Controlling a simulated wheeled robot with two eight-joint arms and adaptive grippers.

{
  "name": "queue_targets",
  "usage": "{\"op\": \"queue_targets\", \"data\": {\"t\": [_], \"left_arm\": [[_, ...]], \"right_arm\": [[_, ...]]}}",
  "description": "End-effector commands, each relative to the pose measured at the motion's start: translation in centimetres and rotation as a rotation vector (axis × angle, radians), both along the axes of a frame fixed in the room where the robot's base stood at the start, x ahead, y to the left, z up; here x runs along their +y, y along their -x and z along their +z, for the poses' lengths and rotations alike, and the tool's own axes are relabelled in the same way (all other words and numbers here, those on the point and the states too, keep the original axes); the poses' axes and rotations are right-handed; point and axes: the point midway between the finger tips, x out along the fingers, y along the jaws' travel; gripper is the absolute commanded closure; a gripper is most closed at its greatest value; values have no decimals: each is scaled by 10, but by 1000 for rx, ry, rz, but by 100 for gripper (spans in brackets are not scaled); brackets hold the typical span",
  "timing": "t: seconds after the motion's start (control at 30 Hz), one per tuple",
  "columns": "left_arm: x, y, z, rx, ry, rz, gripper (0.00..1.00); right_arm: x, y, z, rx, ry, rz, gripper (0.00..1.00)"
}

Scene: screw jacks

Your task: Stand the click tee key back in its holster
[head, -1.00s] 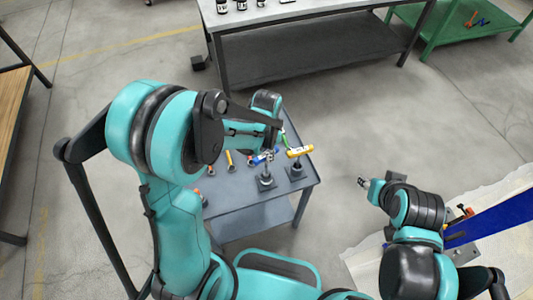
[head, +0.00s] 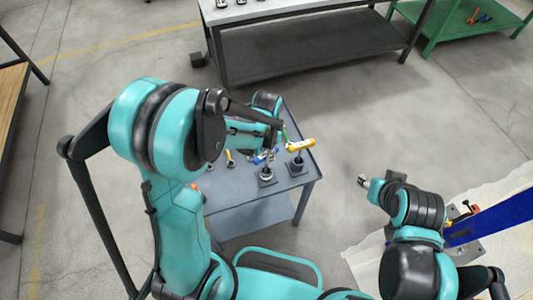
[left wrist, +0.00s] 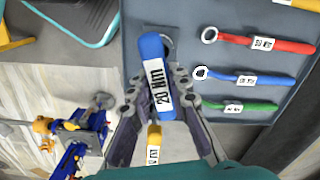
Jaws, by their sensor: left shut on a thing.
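The blue tee key, its handle labelled 20 Nm (left wrist: 155,75), lies between the two fingers of my left gripper (left wrist: 163,105) in the left wrist view. In the head view my left gripper (head: 271,147) is over the grey table, shut on that blue handle (head: 262,157), which is partly covered. A dark holster (head: 267,176) stands just below it; whether the key's shaft is inside cannot be told. A yellow tee key (head: 301,145) stands upright over the neighbouring holster (head: 297,165). My right gripper (head: 363,181) is away from the table, its fingers too small to read.
The grey table (head: 240,200) also holds red (left wrist: 265,43), blue (left wrist: 250,77) and green (left wrist: 240,106) wrenches with labels. A grey bench (head: 310,15) stands behind, a green table (head: 470,40) at the back right. Bare floor lies between.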

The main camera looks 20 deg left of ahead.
Motion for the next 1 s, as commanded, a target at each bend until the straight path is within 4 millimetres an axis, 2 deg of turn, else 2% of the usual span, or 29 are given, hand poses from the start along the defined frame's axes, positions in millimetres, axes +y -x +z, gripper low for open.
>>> {"op": "queue_targets", "data": {"t": [0.3, 0.33, 0.4, 0.77, 0.87, 1.0], "left_arm": [[0, 0, -2, 0, 0, 0, 100], [0, 0, -2, 0, 0, 0, 74], [0, 0, -2, 0, 0, 0, 58], [0, 0, 2, 0, 0, 0, 58], [0, 0, 13, 0, 0, 0, 58], [0, 0, 42, 0, 0, 0, 58]], "right_arm": [[0, 0, -2, 0, 0, 0, 60], [0, 0, -2, 0, 0, 0, 60], [0, 0, -2, 0, 0, 0, 60], [0, 0, -2, 0, 0, 0, 60], [0, 0, -2, 0, 0, 0, 60], [0, 0, -2, 0, 0, 0, 60]]}}
